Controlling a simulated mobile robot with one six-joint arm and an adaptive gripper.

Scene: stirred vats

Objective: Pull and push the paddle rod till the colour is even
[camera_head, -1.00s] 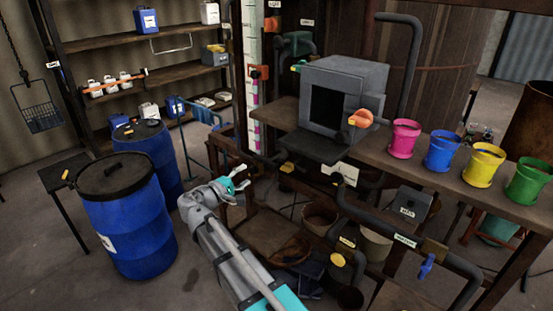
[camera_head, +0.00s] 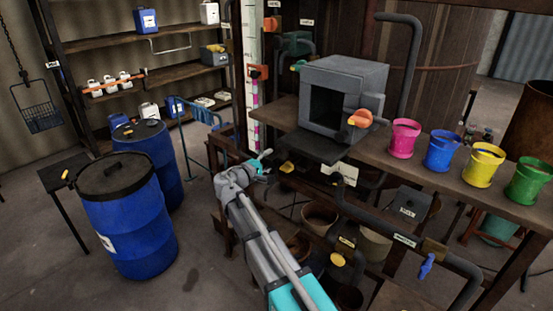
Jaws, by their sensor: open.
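My gripper (camera_head: 264,160) is at the end of my arm in the middle of the view. It is small in the picture, with its fingers apart and nothing seen between them. It is left of the grey open-fronted box (camera_head: 372,80), near the left end of the bench. An orange knob (camera_head: 360,118) sits at the box's front right. A large brown wooden vat (camera_head: 450,80) stands behind the bench. I cannot pick out the paddle rod for certain, and the colour inside the vat is hidden.
Pink (camera_head: 404,138), blue (camera_head: 442,152), yellow (camera_head: 484,165) and green (camera_head: 528,181) buckets stand on the bench (camera_head: 400,160). Pipes and valves run below. Blue drums (camera_head: 135,232) stand at left, shelves (camera_head: 130,40) behind. The floor between drums and bench is partly clear.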

